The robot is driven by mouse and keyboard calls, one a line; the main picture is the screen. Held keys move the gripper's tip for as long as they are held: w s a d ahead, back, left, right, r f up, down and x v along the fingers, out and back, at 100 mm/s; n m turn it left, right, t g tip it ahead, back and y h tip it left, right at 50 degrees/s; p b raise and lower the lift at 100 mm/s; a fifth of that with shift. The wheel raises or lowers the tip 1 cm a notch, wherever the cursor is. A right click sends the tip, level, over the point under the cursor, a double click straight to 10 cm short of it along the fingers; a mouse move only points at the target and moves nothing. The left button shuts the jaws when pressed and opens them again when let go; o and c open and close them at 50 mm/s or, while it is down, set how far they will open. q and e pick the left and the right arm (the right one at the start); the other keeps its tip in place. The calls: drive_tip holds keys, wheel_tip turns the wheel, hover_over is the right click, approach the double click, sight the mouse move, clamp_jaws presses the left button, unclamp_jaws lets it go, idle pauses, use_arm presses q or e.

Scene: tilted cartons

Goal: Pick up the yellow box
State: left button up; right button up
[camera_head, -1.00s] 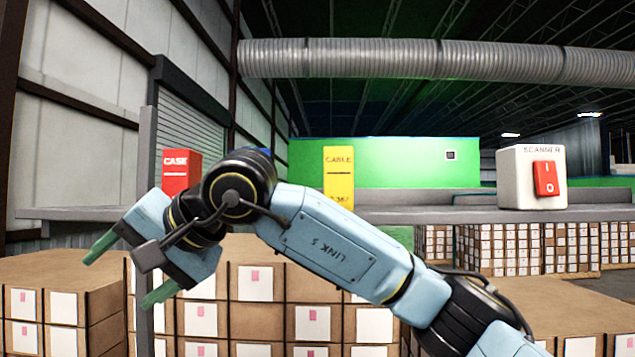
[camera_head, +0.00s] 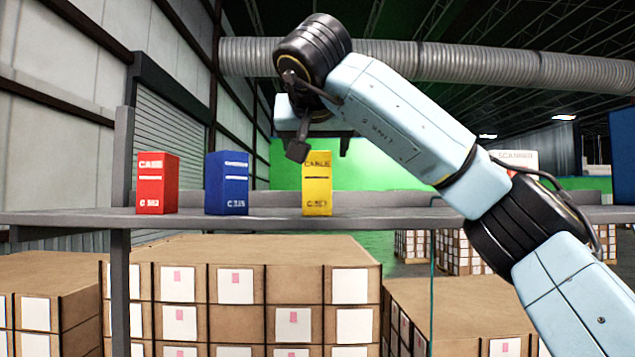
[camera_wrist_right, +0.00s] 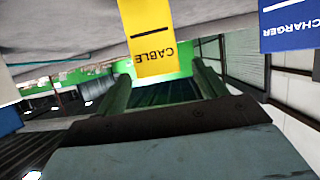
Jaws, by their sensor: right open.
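The yellow box (camera_head: 317,195), marked CABLE, stands upright on the grey shelf (camera_head: 380,214). In the right wrist view the yellow box (camera_wrist_right: 150,28) appears upside down, beyond the gap between my green fingers. My right gripper (camera_head: 316,132) is open, above the yellow box's top in the head view, covering a little of its top edge. My left gripper is not in view.
A blue box (camera_head: 227,184) and a red box (camera_head: 157,184) stand left of the yellow box. A white scanner box (camera_head: 517,158) is partly hidden behind my right arm. A blue object (camera_head: 624,155) is at the right edge. Stacked cartons (camera_head: 250,250) are below the shelf.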

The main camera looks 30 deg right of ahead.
drive_tip(key=shift+p+x, duration=0.75)
drive_tip(key=shift+x, duration=2.35)
drive_tip(key=shift+r, duration=0.15)
drive_tip(key=shift+c, duration=0.3)
drive_tip(key=c, duration=1.1)
drive_tip(key=shift+r, duration=0.15)
